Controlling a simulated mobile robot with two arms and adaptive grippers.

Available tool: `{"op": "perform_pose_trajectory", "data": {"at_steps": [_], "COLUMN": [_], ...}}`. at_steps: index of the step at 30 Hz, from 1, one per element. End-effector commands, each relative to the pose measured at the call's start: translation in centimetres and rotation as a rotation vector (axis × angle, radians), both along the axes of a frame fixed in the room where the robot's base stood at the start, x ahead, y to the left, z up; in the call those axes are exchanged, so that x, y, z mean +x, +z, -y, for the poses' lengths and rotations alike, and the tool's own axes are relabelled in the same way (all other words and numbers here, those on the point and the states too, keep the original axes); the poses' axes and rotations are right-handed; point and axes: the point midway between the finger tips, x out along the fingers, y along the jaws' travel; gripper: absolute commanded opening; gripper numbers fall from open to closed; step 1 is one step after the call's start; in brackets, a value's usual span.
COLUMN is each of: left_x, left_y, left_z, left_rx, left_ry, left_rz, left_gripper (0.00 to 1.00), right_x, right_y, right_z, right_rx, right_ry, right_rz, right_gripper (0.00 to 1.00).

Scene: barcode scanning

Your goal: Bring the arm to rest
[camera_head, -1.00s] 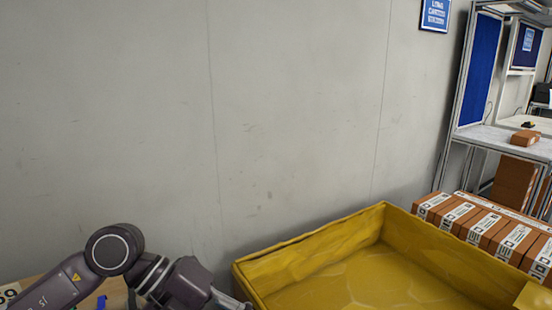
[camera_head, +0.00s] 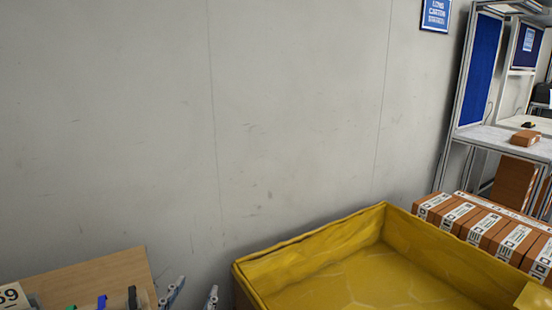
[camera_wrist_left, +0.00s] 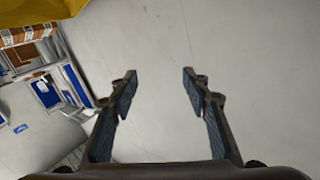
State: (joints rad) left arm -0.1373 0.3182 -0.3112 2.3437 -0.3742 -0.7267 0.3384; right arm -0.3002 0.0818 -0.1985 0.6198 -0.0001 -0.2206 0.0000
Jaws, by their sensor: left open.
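My left gripper (camera_head: 192,296) shows at the bottom edge of the head view, only its two fingertips in sight, spread apart with nothing between them. It stands just left of the yellow bin. In the left wrist view my left gripper (camera_wrist_left: 155,92) has its fingers wide apart, with only plain grey surface beyond them. The rest of the left arm is out of the head view. My right gripper is not in view.
A yellow bin (camera_head: 300,262), empty where seen, stands at bottom right. Several labelled brown cartons (camera_head: 482,228) lie behind it. A wooden table (camera_head: 95,275) is at bottom left. A metal workbench (camera_head: 490,137) stands at far right. The grey wall (camera_head: 200,120) fills the back.

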Motion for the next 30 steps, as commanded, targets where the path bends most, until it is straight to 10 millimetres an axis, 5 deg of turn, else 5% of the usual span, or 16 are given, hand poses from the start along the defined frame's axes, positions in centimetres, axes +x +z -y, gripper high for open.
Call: {"op": "perform_pose_trajectory", "data": {"at_steps": [3,9,19,30], "left_x": [-3.8,-12.9,-26.8,-25.3], "left_y": [-8.2,-18.3,-25.3,-37.1], "left_z": [-2.4,-4.1,-3.6,-3.3], "left_rx": [-0.016,-0.018,-0.019,-0.006], "left_ry": [0.085,0.140,0.104,0.100], "left_rz": [-0.286,-0.712,-1.187,-1.237], "left_gripper": [0.44,0.44,0.44,0.44], "right_x": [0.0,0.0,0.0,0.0], "right_y": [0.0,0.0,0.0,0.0], "right_z": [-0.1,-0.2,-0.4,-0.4], "right_rx": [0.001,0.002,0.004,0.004], "right_ry": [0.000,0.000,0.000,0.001], "right_rz": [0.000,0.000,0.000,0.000], "right_gripper": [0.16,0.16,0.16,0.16]}}
